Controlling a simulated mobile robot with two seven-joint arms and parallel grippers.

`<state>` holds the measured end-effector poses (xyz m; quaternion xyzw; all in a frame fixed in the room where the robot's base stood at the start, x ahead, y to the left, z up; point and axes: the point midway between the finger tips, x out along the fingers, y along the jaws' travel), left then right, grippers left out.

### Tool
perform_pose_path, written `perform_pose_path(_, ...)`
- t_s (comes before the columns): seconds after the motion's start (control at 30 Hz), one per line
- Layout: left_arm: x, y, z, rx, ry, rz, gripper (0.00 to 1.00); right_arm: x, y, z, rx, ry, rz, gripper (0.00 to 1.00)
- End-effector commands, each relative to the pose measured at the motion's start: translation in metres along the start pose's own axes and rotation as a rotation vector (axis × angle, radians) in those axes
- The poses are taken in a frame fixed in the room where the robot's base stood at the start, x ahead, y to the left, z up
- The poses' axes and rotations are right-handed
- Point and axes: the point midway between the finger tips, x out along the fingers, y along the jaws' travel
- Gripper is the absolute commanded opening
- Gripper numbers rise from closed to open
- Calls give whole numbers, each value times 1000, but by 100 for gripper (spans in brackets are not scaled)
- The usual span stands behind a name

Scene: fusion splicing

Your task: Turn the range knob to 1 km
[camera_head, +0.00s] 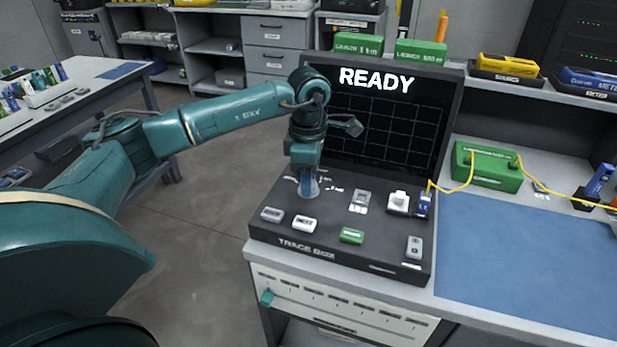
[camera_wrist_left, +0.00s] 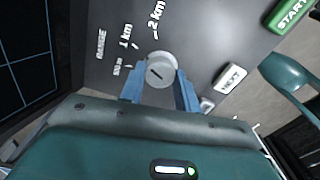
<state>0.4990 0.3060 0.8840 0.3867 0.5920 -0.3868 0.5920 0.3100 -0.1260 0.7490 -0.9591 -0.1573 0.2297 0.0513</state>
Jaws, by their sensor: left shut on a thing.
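My left gripper (camera_head: 308,188) points down at the left part of the dark trace box's panel (camera_head: 330,212). Its blue fingers are shut on the pale round range knob (camera_wrist_left: 162,66), one finger on each side, as the left wrist view shows. The knob has a short dark slot on its face; I cannot tell for sure which label it points to. The printed labels RANGE, 1 km (camera_wrist_left: 126,36), 2 km (camera_wrist_left: 156,20) and a smaller one sit beside it. The box's screen (camera_head: 385,130) reads READY. My right gripper is not in view.
On the panel are a grey button (camera_head: 271,214), a white NEXT button (camera_head: 304,223), a green START button (camera_head: 352,236) and a switch (camera_head: 414,247). A yellow fibre (camera_head: 458,189) runs from the blue connector to a green box (camera_head: 487,167). A blue mat (camera_head: 530,255) lies right.

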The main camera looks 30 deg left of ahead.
Motion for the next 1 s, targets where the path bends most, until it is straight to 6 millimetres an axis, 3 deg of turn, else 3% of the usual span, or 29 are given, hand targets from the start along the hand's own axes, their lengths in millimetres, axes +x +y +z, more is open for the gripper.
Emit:
perform_pose_path(0.37,-1,0,0,4,0,1,9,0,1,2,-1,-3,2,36)
perform_pose_path(0.4,-1,0,0,4,0,1,33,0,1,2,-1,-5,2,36)
perform_pose_path(0.63,0,0,0,3,0,1,52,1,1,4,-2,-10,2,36)
perform_pose_path(1.0,-8,1,0,3,-1,2,54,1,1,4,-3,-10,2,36)
